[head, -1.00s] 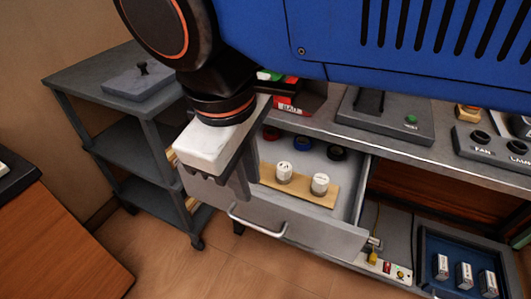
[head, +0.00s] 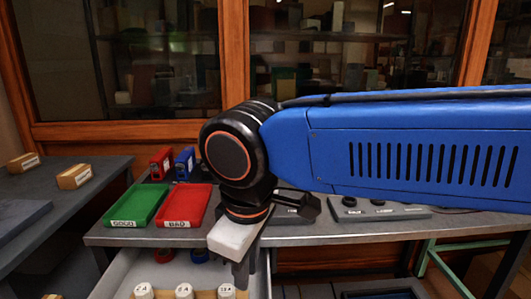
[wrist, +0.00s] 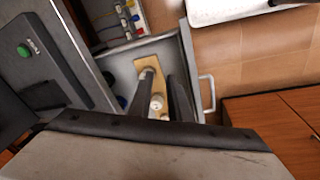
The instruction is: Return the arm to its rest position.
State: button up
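My arm, blue with black joints, reaches in from the right edge of the head view. My gripper (head: 246,276), under a white wrist block, points down over the open drawer (head: 112,278). In the wrist view its two dark fingers (wrist: 162,84) stand apart, with a white cylinder on a tan strip visible in the drawer between and beyond them. Nothing is seen held in the fingers. The lower fingertips are partly cut off or hidden in the head view.
A green GOOD tray (head: 136,204) and a red BAD tray (head: 184,204) sit on the bench, left of my wrist. A control box (head: 375,210) stands to the right. Several white cylinders (head: 184,291) stand in the drawer. Glass-fronted cabinets rise behind.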

jog(key=w+d+f+m, duration=0.2)
jog(key=d+f+m, duration=0.1)
jog(key=d, duration=0.6)
jog(key=w+d+f+m, duration=0.2)
jog(key=w+d+m, duration=0.15)
jog(key=d, duration=0.65)
jog(key=s+d+f+m+t, duration=0.1)
jog(key=s+d+f+m, duration=0.1)
jog(key=d, duration=0.4)
jog(key=s+d+f+m+t, duration=0.1)
jog(key=s+d+f+m, duration=0.2)
jog(key=d+f+m, duration=0.2)
jog(key=shift+d+f+t+h, duration=0.3)
jog(key=shift+d+f, duration=0.05)
jog(key=shift+d, duration=0.9)
